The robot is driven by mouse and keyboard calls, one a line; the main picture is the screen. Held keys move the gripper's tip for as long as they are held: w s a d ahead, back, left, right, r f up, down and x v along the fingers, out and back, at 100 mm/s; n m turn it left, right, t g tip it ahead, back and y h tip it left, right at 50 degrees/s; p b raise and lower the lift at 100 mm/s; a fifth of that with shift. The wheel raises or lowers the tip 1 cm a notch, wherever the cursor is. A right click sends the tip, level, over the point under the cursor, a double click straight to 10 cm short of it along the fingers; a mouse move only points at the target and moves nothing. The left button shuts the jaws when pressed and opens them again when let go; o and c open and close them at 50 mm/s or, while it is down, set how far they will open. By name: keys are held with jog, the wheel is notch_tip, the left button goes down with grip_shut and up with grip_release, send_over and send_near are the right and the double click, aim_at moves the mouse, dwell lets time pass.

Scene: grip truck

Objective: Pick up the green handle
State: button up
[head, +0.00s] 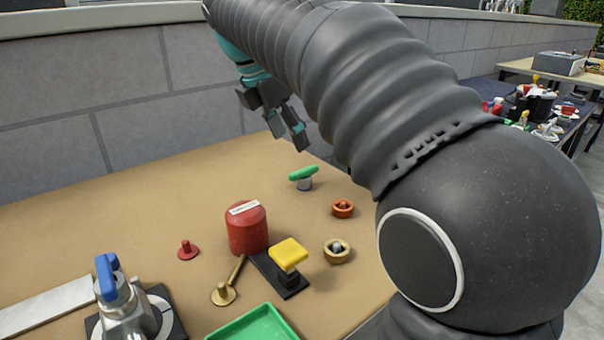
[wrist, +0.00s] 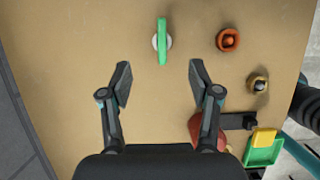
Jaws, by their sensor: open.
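The green handle (head: 303,172) is a rounded green bar on a short grey-white base, standing on the tan table near its far edge in the head view. In the wrist view the green handle (wrist: 162,42) lies upright in the picture, ahead of the fingertips and between their lines. My gripper (head: 290,138) hangs above the table, up and slightly left of the handle in the head view. In the wrist view my gripper (wrist: 158,80) has its two fingers spread wide with nothing between them. The handle is apart from both fingers.
An orange ring-shaped piece (head: 343,208) and a tan one (head: 337,251) stand near the handle. A red cylinder (head: 246,229), a yellow-topped block (head: 289,253), a green tray (head: 254,326) and a blue-handled device (head: 122,298) are nearer. The table left of the handle is clear.

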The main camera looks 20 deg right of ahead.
aim_at(303, 169)
jog(key=b+x, duration=0.1)
jog(key=x, duration=0.8)
jog(key=shift+s+f, duration=0.15)
jog(key=shift+f, duration=0.25)
grip_shut()
